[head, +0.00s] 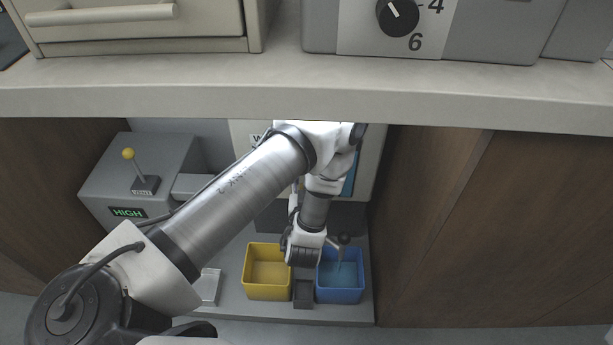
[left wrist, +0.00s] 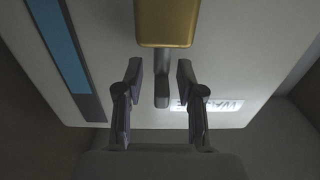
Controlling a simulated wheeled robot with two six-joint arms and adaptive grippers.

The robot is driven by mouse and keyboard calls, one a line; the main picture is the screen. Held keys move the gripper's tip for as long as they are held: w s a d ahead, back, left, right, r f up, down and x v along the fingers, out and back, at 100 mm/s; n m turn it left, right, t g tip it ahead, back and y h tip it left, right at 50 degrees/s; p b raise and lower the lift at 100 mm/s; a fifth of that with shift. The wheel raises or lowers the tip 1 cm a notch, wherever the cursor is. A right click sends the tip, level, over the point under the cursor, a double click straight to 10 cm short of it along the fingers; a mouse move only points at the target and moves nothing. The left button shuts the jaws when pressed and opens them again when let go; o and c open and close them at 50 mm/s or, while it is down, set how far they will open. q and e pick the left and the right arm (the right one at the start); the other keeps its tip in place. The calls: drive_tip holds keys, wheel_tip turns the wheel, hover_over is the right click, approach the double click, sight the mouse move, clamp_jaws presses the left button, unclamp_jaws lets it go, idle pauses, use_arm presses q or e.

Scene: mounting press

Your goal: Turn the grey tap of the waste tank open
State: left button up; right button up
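In the left wrist view my left gripper (left wrist: 160,72) is open, with its two dark fingers apart. A short grey bar (left wrist: 162,90), which looks like the tap's lever, stands between the fingers with a gap on each side. It hangs from a gold-coloured block (left wrist: 168,22). Behind is the pale tank front (left wrist: 240,70) with an upside-down label starting "WA" (left wrist: 210,105) and a blue strip (left wrist: 60,50). In the head view my left arm covers most of the tank (head: 370,160), and the grey tap and my fingertips cannot be made out. My right gripper is not in view.
A yellow bin (head: 267,296) and a blue bin (head: 340,296) stand on the low shelf, with a dark spout (head: 343,240) above the blue one. A grey box (head: 95,185) with a yellow-knobbed lever and "HIGH" display stands left. The counter (head: 200,85) overhangs; wooden panels (head: 500,230) close the sides.

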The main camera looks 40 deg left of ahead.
use_arm(q)
drive_tip(key=v, duration=1.2)
drive_tip(key=shift+s, duration=0.1)
